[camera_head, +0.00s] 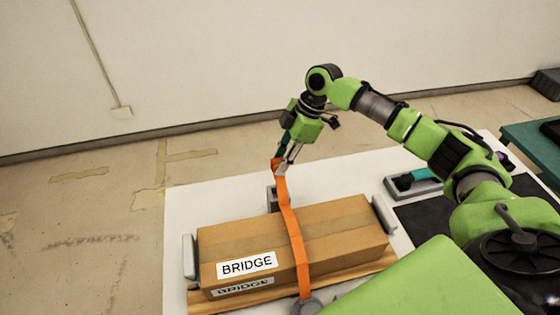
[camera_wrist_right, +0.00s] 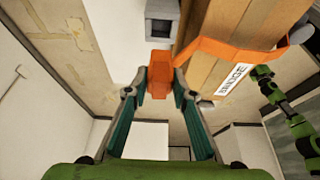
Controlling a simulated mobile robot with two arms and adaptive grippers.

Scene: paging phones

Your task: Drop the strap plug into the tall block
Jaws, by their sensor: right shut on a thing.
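My right gripper (camera_head: 281,162) is shut on the orange strap plug (camera_wrist_right: 159,76), with a finger on either side of it in the right wrist view. It holds the plug above the white table, beyond the far side of the box. The orange strap (camera_head: 291,221) runs from the plug down across the cardboard box (camera_head: 345,226) labelled BRIDGE. The grey tall block (camera_head: 272,199) stands behind the box, below the plug and partly hidden by box and strap. In the right wrist view the block (camera_wrist_right: 149,30) shows a dark square opening; the plug is apart from it.
Grey upright stops stand at the box's left end (camera_head: 189,258) and right end (camera_head: 383,214). The box rests on a wooden board (camera_head: 215,301). A teal-handled tool (camera_head: 424,174) lies in a grey holder to the right, near a black mat (camera_head: 416,222). The white table (camera_head: 205,209) is bare at back left.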

